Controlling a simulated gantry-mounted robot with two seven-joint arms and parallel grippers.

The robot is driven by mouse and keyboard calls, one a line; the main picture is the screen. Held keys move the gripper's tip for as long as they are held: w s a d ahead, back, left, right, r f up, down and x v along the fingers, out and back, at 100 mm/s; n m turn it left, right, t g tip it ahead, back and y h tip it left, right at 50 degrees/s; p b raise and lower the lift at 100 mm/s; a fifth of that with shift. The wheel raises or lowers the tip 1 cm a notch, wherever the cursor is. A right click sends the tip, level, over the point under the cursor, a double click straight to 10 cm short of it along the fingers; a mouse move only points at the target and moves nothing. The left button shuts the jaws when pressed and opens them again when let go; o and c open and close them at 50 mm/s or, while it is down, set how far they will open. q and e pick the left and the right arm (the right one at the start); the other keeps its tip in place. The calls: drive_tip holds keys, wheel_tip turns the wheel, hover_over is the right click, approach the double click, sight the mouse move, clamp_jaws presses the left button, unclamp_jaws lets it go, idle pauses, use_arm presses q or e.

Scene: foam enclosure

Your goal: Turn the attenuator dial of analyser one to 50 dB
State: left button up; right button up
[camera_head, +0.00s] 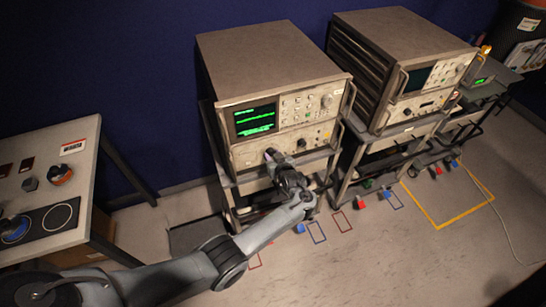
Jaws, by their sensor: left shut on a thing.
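An analyser (240,111) with a lit green-on-black screen (255,120) stands on a cart in the middle of the view. My left gripper (271,156) reaches up to the lower part of its front panel, below the screen. It is shut on a dial there. The gripper hides most of the dial, and its markings and setting cannot be read. A second analyser (448,72) with a dark screen stands on a cart to the right; no gripper is near it. I cannot tell from any label which one is analyser one. My right gripper is not in view.
A bench (78,205) with knobs and round plates stands at the left. Small red and blue blocks and coloured outlines, including a yellow one (450,222), lie on the floor at the right. A small device with a green display (483,80) stands at the far right.

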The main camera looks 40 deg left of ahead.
use_arm(q)
drive_tip(key=o, duration=1)
drive_tip(key=shift+o, duration=0.2)
drive_tip(key=shift+s+d+r, duration=0.1)
drive_tip(key=shift+d+r, duration=0.05)
drive_tip(key=shift+d, duration=0.1)
drive_tip(key=p+v, duration=0.1)
drive_tip(key=v, duration=0.9)
drive_tip(key=shift+p, duration=0.4)
